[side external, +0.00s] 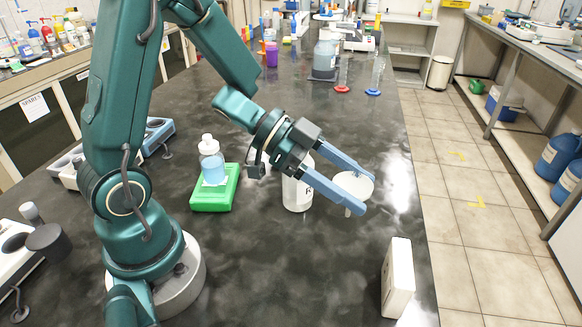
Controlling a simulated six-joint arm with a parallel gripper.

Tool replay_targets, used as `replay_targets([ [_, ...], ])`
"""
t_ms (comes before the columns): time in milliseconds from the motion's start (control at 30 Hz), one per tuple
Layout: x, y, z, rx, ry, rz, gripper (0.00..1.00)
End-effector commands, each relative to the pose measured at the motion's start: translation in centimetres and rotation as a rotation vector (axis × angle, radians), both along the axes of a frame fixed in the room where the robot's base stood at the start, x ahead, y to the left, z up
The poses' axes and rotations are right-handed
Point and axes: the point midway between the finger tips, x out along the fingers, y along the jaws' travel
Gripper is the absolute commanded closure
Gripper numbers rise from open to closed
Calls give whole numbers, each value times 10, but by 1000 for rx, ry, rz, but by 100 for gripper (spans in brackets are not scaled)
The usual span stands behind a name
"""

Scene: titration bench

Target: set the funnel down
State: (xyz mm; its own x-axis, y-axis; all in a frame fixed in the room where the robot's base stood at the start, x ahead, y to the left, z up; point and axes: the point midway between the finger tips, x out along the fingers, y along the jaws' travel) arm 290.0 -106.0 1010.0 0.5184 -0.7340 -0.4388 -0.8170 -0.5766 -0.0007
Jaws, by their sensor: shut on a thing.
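My gripper (366,193) is shut on a white funnel (352,187), with one blue finger on either side of its cone. The funnel's wide mouth faces up and its short stem points down. The funnel is over the dark bench top (300,262), toward its right side. From this one view I cannot tell whether the stem touches the bench. Part of the cone is hidden by the near finger.
A white bottle (297,195) stands just left of the funnel, partly behind my gripper. A wash bottle (212,162) stands on a green block (214,190) farther left. A white box (397,278) stands near the bench's right edge. Bench around the funnel's front is clear.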

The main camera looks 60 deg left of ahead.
Motion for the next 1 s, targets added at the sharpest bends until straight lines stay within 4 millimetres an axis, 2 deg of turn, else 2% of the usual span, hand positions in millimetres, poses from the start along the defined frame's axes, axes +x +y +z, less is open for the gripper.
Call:
replay_targets([
  [100,-1,0,-21,-3,12,1,81],
  [233,-1,0,-37,-2,8,2,81],
  [533,-1,0,-53,-1,3,-2,81],
  [800,0,0,-80,-3,4,-1,81],
  [1000,0,0,-84,1,-1,0,81],
])
